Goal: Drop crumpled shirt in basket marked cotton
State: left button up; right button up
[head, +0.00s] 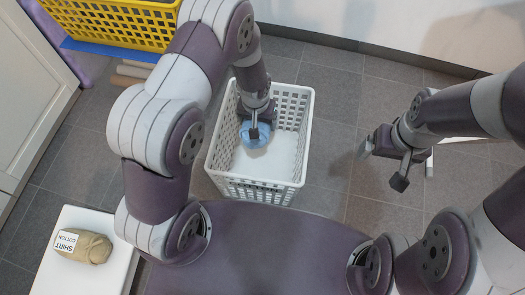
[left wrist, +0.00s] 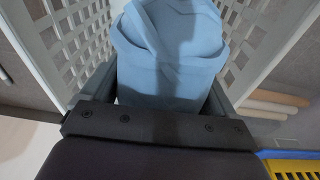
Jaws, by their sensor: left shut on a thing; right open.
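A light blue bundle, seemingly cloth (head: 250,141), is in my left gripper (head: 257,124), inside the white lattice basket (head: 309,125). In the left wrist view the blue bundle (left wrist: 172,75) sits between the shut fingers, with basket walls (left wrist: 65,45) on both sides. Whether it touches the basket floor is unclear. A khaki folded bundle (head: 90,248) labelled "SHIRT COTTON" lies on a white surface at the lower left. My right gripper (head: 382,166) is open and empty, right of the basket.
A yellow lattice crate (head: 115,22) stands at the upper left beside a blue strip (head: 105,50) and tan rolls (head: 133,70). A white cabinet (head: 30,85) is at the left edge. Grey tiled floor is clear between the basket and my right gripper.

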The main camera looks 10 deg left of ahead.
pick_arm(q)
jog(key=shift+f, duration=0.15)
jog(key=o, duration=1)
jog(key=shift+c, duration=0.2)
jog(key=r+p, duration=0.2)
jog(key=r, duration=0.2)
jog(key=s+r+p, duration=0.1)
jog(key=r+p, duration=0.2)
jog(key=r, duration=0.1)
jog(key=r+p, duration=0.2)
jog(key=r, duration=0.2)
jog(key=shift+s, duration=0.15)
jog(key=shift+s+r+p, duration=0.1)
jog(key=shift+r+p, duration=0.2)
